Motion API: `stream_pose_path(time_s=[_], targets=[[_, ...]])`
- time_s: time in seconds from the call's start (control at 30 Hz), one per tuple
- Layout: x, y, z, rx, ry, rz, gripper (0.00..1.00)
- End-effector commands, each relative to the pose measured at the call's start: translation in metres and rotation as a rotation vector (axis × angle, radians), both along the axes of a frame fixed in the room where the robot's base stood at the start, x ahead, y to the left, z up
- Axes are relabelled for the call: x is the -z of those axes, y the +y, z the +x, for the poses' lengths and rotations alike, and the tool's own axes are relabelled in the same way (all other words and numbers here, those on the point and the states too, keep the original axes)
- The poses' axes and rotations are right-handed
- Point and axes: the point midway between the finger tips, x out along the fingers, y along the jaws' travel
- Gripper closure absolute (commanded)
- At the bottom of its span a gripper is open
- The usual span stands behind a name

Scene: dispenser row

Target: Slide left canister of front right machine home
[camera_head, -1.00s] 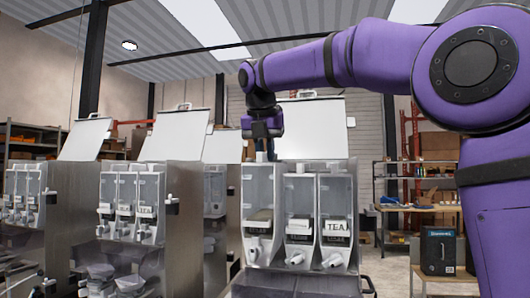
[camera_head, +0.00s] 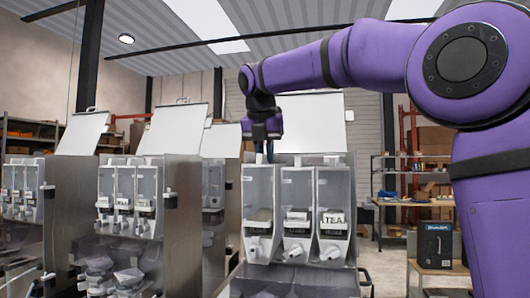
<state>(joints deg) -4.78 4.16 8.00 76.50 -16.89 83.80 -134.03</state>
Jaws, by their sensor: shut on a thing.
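The front right machine (camera_head: 305,283) stands in the middle of the view with its lid (camera_head: 312,124) raised. Three clear-fronted canisters sit side by side in it. The left canister (camera_head: 259,190) has dark contents low down and a white spout; the middle canister (camera_head: 296,190) and right canister (camera_head: 333,190) stand beside it, the right one labelled TEA. My gripper (camera_head: 264,152) points down at the top of the left canister and is shut on it. The fingertips are partly hidden behind the canister's top edge.
Similar machines (camera_head: 130,205) with raised lids stand in a row to the left. Shelves (camera_head: 410,165) and a table with a dark box (camera_head: 436,246) are at the back right. The raised lid stands close behind my gripper.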

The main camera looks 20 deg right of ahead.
Motion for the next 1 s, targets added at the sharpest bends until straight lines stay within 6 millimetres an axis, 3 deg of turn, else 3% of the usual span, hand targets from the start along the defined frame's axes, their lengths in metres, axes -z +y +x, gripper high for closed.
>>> stream_pose_path(time_s=[0.4,0.43,0.53,0.57,0.87,1.0], targets=[[0.009,0.0,0.0,0.0,-0.001,0.0,1.0],[0.009,0.0,0.0,0.0,-0.001,0.0,0.81],[0.009,0.0,0.0,0.0,0.0,0.0,0.58],[0.009,0.0,0.0,0.0,0.0,0.0,0.56],[0.008,0.001,0.0,0.0,0.001,0.001,0.56],[-0.003,0.003,-0.004,0.0,-0.001,0.001,0.56]])
